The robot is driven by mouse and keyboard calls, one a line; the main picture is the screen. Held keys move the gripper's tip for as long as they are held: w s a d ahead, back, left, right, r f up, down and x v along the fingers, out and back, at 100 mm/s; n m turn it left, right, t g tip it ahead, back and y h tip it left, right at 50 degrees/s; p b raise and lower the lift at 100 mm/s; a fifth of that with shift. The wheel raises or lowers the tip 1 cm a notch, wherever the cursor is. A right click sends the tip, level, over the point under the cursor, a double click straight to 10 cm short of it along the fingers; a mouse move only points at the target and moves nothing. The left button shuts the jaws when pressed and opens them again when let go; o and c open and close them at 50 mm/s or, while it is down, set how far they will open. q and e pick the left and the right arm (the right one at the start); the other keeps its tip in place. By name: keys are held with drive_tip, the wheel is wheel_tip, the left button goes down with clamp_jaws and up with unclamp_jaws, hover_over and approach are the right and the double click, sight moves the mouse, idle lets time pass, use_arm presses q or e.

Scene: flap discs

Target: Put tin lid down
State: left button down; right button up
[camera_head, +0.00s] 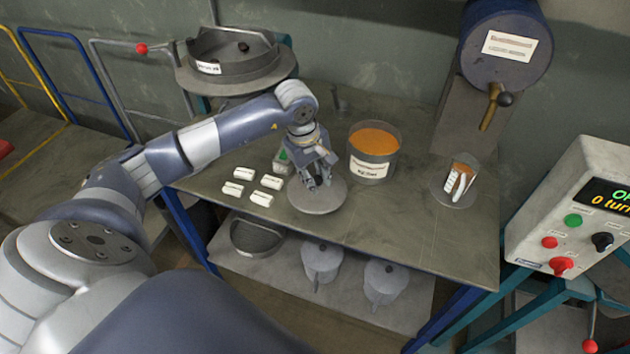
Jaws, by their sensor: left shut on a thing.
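The tin lid (318,204) is a round grey disc near the front edge of the table, left of the tin. My left gripper (319,184) points down over its middle and is shut on it. The fingers hide the grip point. I cannot tell whether the lid rests on the table or hangs just above it. The open tin (372,169) stands upright behind and to the right, labelled and filled with orange grain. My right gripper is out of view.
Several white labelled blocks (262,199) lie left of the lid. A small dish with a cup (460,178) stands under the blue drum's (505,50) spout at right. A control box (580,215) is at far right. The table's (410,235) front right is clear.

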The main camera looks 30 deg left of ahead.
sight(307, 191)
use_arm(q)
drive_tip(key=f, duration=0.1)
drive_tip(key=f+p, duration=0.1)
drive_tip(key=f, duration=0.1)
drive_tip(key=shift+w+a+p, duration=0.15)
drive_tip(key=shift+a+p, duration=0.1)
drive_tip(key=shift+p, duration=0.1)
drive_tip(key=shift+f, duration=0.45)
drive_tip(key=c, duration=1.6)
unclamp_jaws()
drive_tip(key=shift+o, duration=1.2)
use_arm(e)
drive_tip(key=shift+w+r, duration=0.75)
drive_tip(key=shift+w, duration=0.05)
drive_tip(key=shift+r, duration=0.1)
use_arm(q)
drive_tip(key=shift+r, duration=0.4)
wheel_tip(307, 191, up, 11)
drive_tip(key=s+b, duration=0.2)
drive_tip(key=shift+a+r, duration=0.2)
drive_tip(key=shift+a, duration=0.2)
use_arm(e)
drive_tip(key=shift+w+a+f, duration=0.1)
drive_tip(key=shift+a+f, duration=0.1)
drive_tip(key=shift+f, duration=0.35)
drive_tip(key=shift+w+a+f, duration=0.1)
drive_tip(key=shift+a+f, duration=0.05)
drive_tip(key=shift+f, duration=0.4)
